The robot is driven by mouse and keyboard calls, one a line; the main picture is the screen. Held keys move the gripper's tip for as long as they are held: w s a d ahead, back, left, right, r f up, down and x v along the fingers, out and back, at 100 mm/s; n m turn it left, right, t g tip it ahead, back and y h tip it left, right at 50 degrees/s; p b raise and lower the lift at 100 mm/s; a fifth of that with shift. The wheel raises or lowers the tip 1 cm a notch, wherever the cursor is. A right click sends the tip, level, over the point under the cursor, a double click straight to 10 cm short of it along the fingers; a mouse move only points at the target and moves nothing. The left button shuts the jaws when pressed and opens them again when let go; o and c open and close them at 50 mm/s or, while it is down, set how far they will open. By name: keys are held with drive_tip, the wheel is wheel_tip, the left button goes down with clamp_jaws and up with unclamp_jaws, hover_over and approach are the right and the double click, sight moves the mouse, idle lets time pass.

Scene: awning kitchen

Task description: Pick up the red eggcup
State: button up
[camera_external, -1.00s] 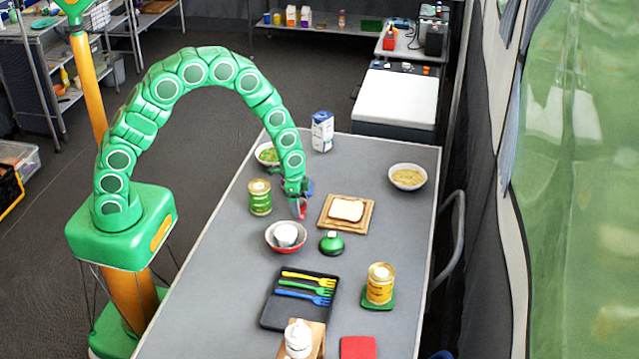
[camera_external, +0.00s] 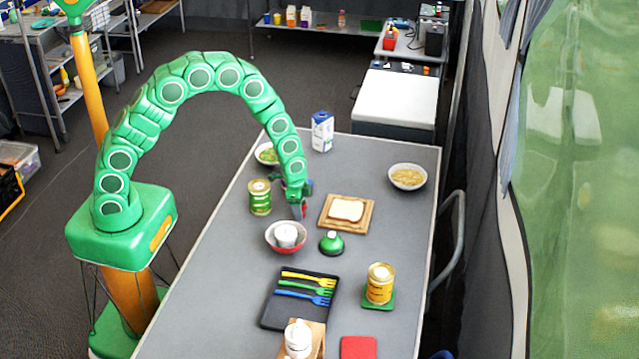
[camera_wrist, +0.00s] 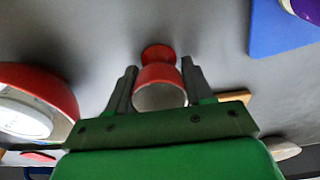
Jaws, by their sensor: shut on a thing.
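The red eggcup (camera_wrist: 158,74) is between the two fingers of my gripper (camera_wrist: 158,88) in the wrist view, with its round foot pointing away from the palm. My gripper is shut on it. In the external view my gripper (camera_external: 301,209) points down above the table, just behind the red bowl. Its fingers hide most of the eggcup there, and only a little red shows. I cannot tell whether the eggcup still touches the table.
A red bowl (camera_external: 272,243) with a white thing in it stands just in front of my gripper. A green can (camera_external: 260,198) is to the left. A green domed object (camera_external: 331,243) and a wooden board (camera_external: 329,222) with bread are to the right.

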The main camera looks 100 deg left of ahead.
drive_tip(key=shift+r, duration=0.55)
wheel_tip(320, 180, up, 2)
drive_tip(key=shift+r, duration=0.1)
drive_tip(key=s+d+r, duration=0.6)
drive_tip(key=s+r, duration=0.3)
drive_tip(key=s, duration=0.3)
drive_tip(key=shift+s+d+r, duration=0.15)
drive_tip(key=shift+d+r, duration=0.15)
drive_tip(key=shift+r, duration=0.1)
